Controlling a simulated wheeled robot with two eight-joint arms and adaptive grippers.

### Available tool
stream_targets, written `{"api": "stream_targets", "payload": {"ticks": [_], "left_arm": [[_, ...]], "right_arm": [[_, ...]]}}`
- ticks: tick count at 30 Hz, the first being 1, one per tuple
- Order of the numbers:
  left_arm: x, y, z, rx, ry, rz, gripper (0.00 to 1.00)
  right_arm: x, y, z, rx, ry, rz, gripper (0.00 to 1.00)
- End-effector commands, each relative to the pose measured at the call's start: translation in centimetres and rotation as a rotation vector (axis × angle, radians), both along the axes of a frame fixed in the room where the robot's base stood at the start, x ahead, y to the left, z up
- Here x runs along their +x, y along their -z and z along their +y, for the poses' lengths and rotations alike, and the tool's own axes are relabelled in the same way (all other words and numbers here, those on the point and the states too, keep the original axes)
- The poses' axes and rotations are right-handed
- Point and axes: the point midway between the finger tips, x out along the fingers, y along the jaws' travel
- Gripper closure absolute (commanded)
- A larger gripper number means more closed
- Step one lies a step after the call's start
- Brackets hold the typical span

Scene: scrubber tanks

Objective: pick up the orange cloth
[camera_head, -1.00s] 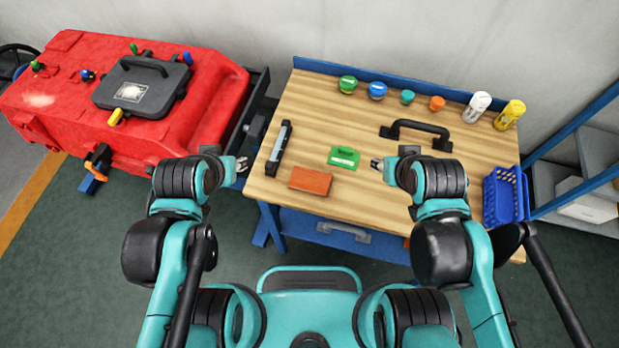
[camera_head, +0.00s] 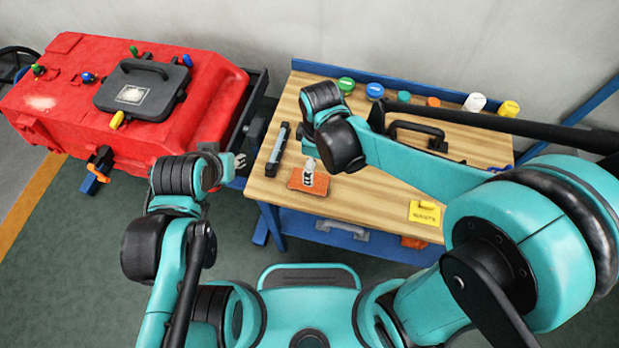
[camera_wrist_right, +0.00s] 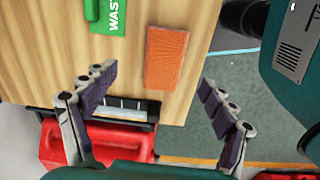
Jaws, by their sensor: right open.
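The orange cloth (camera_head: 322,183) is a flat, folded rectangle near the front left of the wooden table. It also shows in the right wrist view (camera_wrist_right: 166,58). My right gripper (camera_head: 309,173) is over the cloth in the head view and hides its middle. In the right wrist view the right gripper (camera_wrist_right: 160,80) has its fingers wide apart with nothing between them; the cloth appears beyond the gap between the tips. My left gripper (camera_head: 238,162) is off the table's left edge, away from the cloth; its jaw opening is too small to judge.
A black-and-grey bar (camera_head: 278,148) lies left of the cloth. A yellow note (camera_head: 424,212) is at the front right. Several jars and a black handle (camera_head: 416,130) stand behind. A red tank (camera_head: 60,95) is left.

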Motion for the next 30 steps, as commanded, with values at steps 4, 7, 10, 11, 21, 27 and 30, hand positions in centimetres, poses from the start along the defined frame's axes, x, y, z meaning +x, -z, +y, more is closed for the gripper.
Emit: {"api": "stream_targets", "payload": {"ticks": [4, 7, 10, 11, 21, 27, 30], "left_arm": [[0.0, -0.1, 0.0, 0.000, 0.000, 0.000, 0.66], [0.0, 0.3, 0.0, 0.000, 0.000, 0.000, 0.66], [0.0, 0.8, 0.0, 0.000, 0.000, 0.000, 0.66], [0.0, 1.0, 0.0, 0.000, 0.000, 0.000, 0.66], [0.0, 3.2, 0.0, 0.000, 0.000, 0.000, 0.66], [0.0, 3.2, 0.0, 0.000, 0.000, 0.000, 0.66], [0.0, 3.2, 0.0, 0.000, 0.000, 0.000, 0.66]], "right_arm": [[-0.1, 1.1, 1.1, -0.016, -0.080, 0.033, 0.16], [-0.1, 2.2, 1.2, -0.019, -0.089, 0.038, 0.16], [-0.1, 3.4, 1.2, -0.018, -0.088, 0.038, 0.16], [-0.1, 3.8, 1.2, -0.018, -0.088, 0.037, 0.16], [-0.1, 8.5, 1.0, -0.017, -0.086, 0.036, 0.16], [-0.1, 8.8, 1.0, -0.017, -0.085, 0.036, 0.16], [-0.1, 8.8, 1.0, -0.017, -0.085, 0.036, 0.16]]}}
